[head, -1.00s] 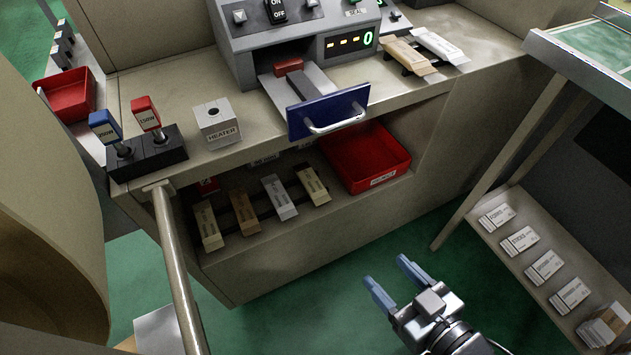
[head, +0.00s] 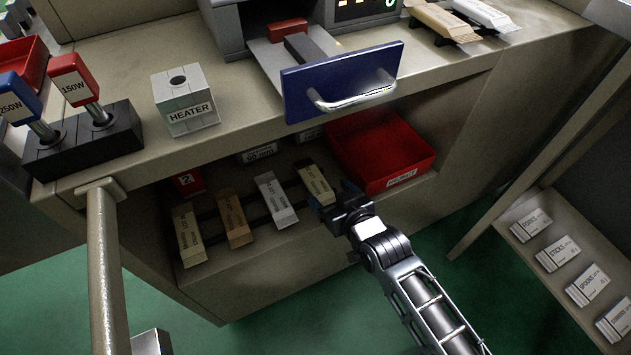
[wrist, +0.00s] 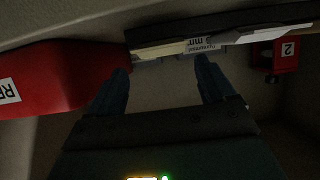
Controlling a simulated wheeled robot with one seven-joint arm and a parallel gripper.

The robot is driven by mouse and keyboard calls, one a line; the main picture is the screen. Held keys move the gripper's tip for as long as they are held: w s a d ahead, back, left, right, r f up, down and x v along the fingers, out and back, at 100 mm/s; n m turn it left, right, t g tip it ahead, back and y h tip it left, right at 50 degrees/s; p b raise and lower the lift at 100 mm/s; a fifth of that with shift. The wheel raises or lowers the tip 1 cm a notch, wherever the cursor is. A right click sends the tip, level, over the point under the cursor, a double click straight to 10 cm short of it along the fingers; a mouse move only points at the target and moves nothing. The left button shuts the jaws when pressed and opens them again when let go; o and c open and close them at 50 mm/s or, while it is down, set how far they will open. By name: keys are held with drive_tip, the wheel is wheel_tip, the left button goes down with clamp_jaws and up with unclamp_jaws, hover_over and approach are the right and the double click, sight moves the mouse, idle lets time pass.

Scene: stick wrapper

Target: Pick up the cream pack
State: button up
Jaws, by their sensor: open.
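The cream pack (head: 316,184) is the rightmost of the row of packs on the low shelf under the counter, lying tilted on a dark rail. My gripper (head: 334,195) is at the shelf opening, just in front and to the right of its lower end. In the wrist view, the gripper (wrist: 162,68) has its two blue fingers spread and empty, and a cream edge, seemingly the pack (wrist: 160,51), lies just beyond the tips. I cannot tell whether the fingers touch it.
A white pack (head: 275,200), a brown pack (head: 235,220) and a tan pack (head: 187,236) lie to its left. A red bin (head: 385,155) stands close on the right. A blue-fronted drawer (head: 340,85) juts out above. A rail (head: 104,260) stands at left.

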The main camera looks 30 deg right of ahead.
sight(317, 182)
drive_tip(key=x, duration=0.3)
drive_tip(key=b+x, duration=0.1)
drive_tip(key=x, duration=0.1)
drive_tip(key=shift+w+a, duration=0.1)
drive_tip(key=shift+a, duration=0.15)
drive_tip(key=c, duration=1)
drive_tip(key=shift+c, duration=0.2)
